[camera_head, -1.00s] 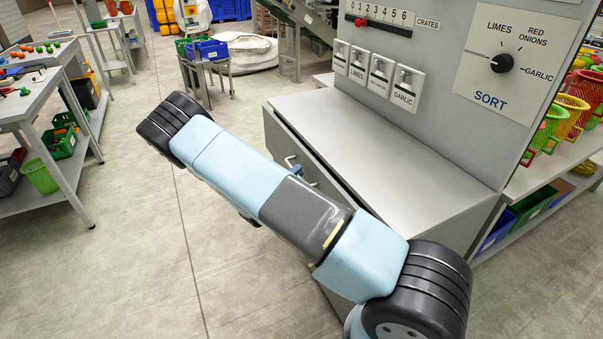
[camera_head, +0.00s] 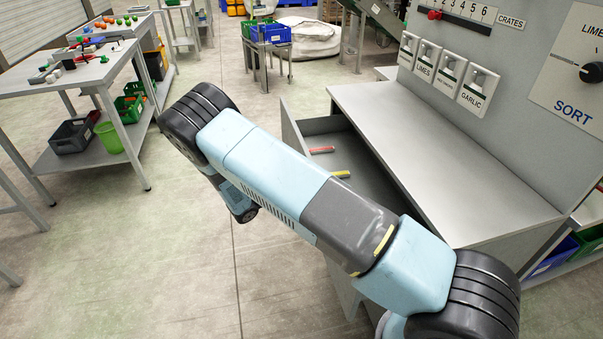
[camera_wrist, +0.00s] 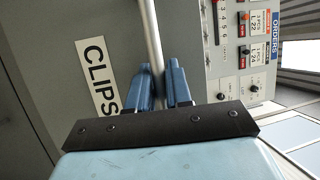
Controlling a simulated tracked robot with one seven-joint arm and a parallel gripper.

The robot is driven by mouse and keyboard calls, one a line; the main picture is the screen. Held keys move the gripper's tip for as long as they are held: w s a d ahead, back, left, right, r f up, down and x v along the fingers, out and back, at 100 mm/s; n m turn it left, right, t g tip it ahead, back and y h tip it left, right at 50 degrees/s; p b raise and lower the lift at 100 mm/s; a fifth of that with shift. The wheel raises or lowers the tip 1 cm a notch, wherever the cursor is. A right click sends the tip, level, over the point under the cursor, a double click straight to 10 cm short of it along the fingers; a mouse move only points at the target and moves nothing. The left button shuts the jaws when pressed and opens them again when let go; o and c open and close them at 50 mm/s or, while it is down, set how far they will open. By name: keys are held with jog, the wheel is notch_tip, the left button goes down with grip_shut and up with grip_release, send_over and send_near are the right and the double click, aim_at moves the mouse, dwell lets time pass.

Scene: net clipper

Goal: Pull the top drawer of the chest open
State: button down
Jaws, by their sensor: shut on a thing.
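The grey chest (camera_head: 440,150) stands at the right in the head view, with its top drawer (camera_head: 375,178) pulled well out. A red item (camera_head: 321,150) and a yellow item (camera_head: 341,173) lie inside the drawer. In the wrist view, my gripper (camera_wrist: 160,85) is shut on the drawer's metal bar handle (camera_wrist: 152,40), with a blue finger on each side of it. The drawer front (camera_wrist: 60,60) carries a "CLIPS" label (camera_wrist: 98,80). In the head view my arm crosses in front of the drawer and hides my gripper, the handle and part of the drawer.
A control panel (camera_head: 510,60) with switches and a sort dial rises behind the chest top. A workbench (camera_head: 95,70) with crates on its lower shelf stands at the left. Open floor (camera_head: 180,260) lies between bench and chest.

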jog(key=shift+s+a+f, duration=0.15)
jog(key=shift+a+f, duration=0.05)
jog(key=shift+f, duration=0.05)
jog(key=c, duration=1.4)
grip_release()
jog(key=shift+o, duration=1.4)
jog(key=shift+r, duration=0.1)
jog(key=v, duration=1.3)
jog(key=shift+a, duration=0.3)
jog(key=shift+s, duration=0.1)
